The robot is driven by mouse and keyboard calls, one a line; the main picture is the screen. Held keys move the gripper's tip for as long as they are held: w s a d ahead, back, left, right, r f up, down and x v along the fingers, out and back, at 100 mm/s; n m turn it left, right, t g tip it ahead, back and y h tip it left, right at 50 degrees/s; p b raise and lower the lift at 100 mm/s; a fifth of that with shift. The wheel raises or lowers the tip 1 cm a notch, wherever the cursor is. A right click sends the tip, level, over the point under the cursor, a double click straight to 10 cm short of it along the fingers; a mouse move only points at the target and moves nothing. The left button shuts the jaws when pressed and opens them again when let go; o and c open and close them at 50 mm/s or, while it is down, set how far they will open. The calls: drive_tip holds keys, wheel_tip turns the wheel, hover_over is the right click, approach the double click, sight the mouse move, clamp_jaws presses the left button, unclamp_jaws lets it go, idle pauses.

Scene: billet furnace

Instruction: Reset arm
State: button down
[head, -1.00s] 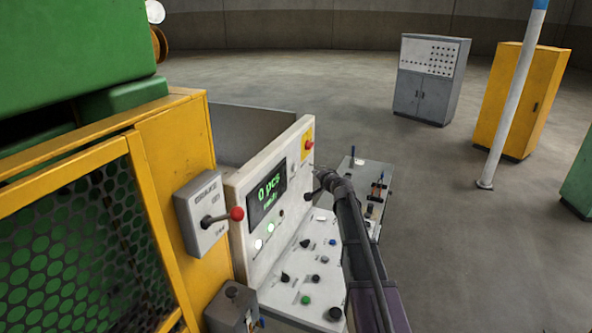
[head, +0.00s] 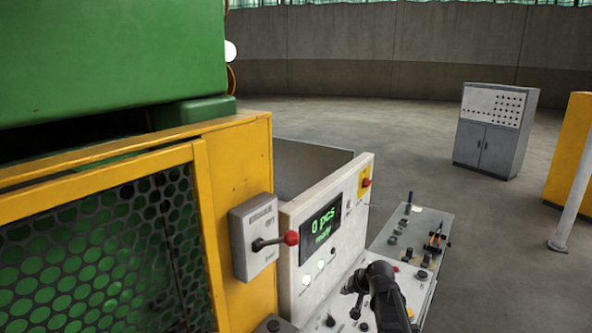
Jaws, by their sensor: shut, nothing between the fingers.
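My arm rises from the lower edge of the head view, right of centre, with my dark gripper (head: 354,304) at its end. The gripper hangs over the sloped desk of the white control panel (head: 360,262), apart from the red-knobbed lever. It is shut and looks empty; its tips are small and dark against the desk. The panel's display (head: 320,229) reads "0 pcs" and "ready" in green. My arm hides part of the desk's knobs.
A grey lever box (head: 255,222) with a red-ball handle (head: 291,238) is on the yellow machine frame (head: 245,170). A grey cabinet (head: 487,150) and white post (head: 575,205) stand right. Open floor lies between.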

drive_tip(key=s+f+n+g+h+b, duration=0.1)
drive_tip(key=s+f+g+h+b, duration=0.1)
drive_tip(key=s, duration=0.8)
drive_tip(key=s+d+f+n+g+h+b, duration=0.1)
drive_tip(key=s+f+g, duration=0.3)
drive_tip(key=s, duration=0.6)
wheel_tip(320, 180, down, 3)
drive_tip(key=shift+s+d+r+h+b, duration=0.1)
drive_tip(key=shift+s+d+h+b, duration=0.1)
drive_tip(key=shift+s+h+b, duration=0.4)
